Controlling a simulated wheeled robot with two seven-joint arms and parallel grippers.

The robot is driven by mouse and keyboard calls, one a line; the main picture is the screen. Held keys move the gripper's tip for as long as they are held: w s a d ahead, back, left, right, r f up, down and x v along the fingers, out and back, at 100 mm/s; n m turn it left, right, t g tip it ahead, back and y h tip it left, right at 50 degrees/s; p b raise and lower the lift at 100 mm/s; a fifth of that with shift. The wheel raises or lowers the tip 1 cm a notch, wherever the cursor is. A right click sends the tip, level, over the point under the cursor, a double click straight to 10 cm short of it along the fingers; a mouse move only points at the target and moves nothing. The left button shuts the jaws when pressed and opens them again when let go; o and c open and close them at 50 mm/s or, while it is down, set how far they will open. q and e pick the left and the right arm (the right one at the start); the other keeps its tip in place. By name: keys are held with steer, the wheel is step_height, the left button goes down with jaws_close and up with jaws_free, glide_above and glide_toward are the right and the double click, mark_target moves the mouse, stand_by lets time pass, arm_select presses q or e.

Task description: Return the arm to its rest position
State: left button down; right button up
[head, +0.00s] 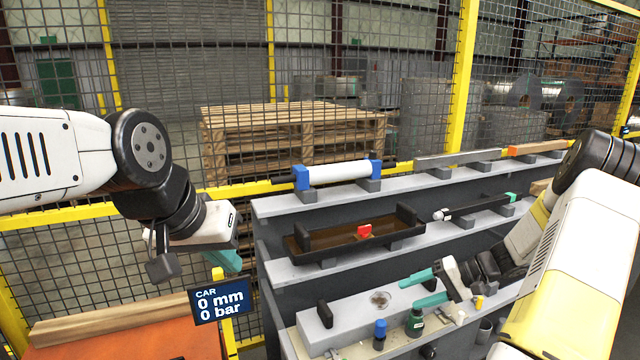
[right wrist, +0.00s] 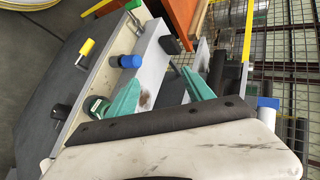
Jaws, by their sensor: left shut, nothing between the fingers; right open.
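My right gripper (head: 421,289) is over the front of the lowest shelf step, its two teal fingers apart with nothing between them. In the right wrist view its teal fingers (right wrist: 163,85) also stand apart and empty. My left gripper (head: 228,261) hangs at the left, its teal fingers shut, beside the dark sign and clear of the shelves. A blue-capped item (head: 380,335) stands to the bottle's left.
The stepped grey shelf (head: 292,204) carries a white roller with blue ends (head: 338,173), a brown tray (head: 337,240) with a red piece, and a dark bar (head: 480,207). An orange table (head: 150,335) is at lower left. Yellow-framed mesh fencing (head: 459,80) stands behind.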

steer(key=s+a+r+n+h, duration=0.1)
steer(key=s+a+r+h, duration=0.15)
steer(key=r, duration=0.35)
steer(key=s+a+r+n+g+h, duration=0.1)
steer(key=s+a+r, duration=0.25)
steer(key=r, duration=0.25)
steer(key=s+a+r+n+h, duration=0.1)
steer(key=s+a+r+h, duration=0.1)
steer(key=s+a+r, duration=0.3)
steer(key=s+r+t+h, duration=0.3)
steer(key=s+r+t, duration=0.1)
steer(key=s+r, duration=0.5)
steer(key=shift+s+r, duration=0.3)
steer(key=shift+s, duration=0.9)
